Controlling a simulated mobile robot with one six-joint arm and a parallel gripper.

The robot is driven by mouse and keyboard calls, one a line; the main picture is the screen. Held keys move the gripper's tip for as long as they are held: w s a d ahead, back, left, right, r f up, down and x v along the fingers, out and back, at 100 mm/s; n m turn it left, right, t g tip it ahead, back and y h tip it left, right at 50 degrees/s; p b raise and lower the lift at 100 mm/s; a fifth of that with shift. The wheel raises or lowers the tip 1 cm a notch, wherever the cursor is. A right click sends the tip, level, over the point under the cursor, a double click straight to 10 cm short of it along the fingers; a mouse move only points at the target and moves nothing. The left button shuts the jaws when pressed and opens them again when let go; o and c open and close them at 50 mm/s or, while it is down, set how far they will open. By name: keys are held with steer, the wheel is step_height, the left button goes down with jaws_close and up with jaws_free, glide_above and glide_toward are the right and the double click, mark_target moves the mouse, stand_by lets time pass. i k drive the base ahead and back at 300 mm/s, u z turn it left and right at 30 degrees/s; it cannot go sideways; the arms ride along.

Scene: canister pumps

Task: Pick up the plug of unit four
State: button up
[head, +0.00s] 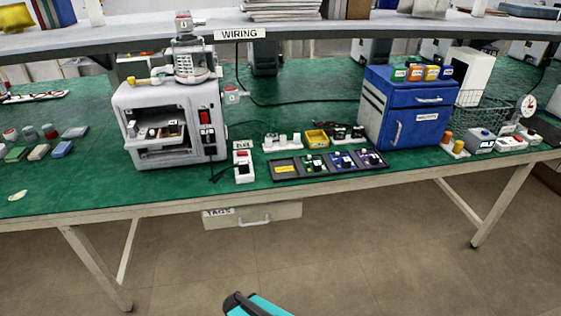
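I cannot tell which item is the plug of unit four; no readable "four" label shows. In the head view a grey-white machine (170,120) stands on the green bench, with a metal canister (196,62) on top. A dark tray (283,171) in front holds a yellow label and several small units with green, blue and purple parts. A white rack (282,142) with small upright pieces stands behind it. My gripper is not in view; only a teal and black part of my arm shows at the bottom.
A blue cabinet (407,108) stands right of the tray, with a wire basket (482,108) beside it. A white-red box (243,166) stands left of the tray. A shelf with a "WIRING" sign (239,34) overhangs the bench. A drawer (252,215) hangs below; the floor is clear.

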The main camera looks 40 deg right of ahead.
mark_target(243, 164)
steer(key=z, duration=0.65)
steer(key=k, duration=1)
steer(key=i, duration=0.85)
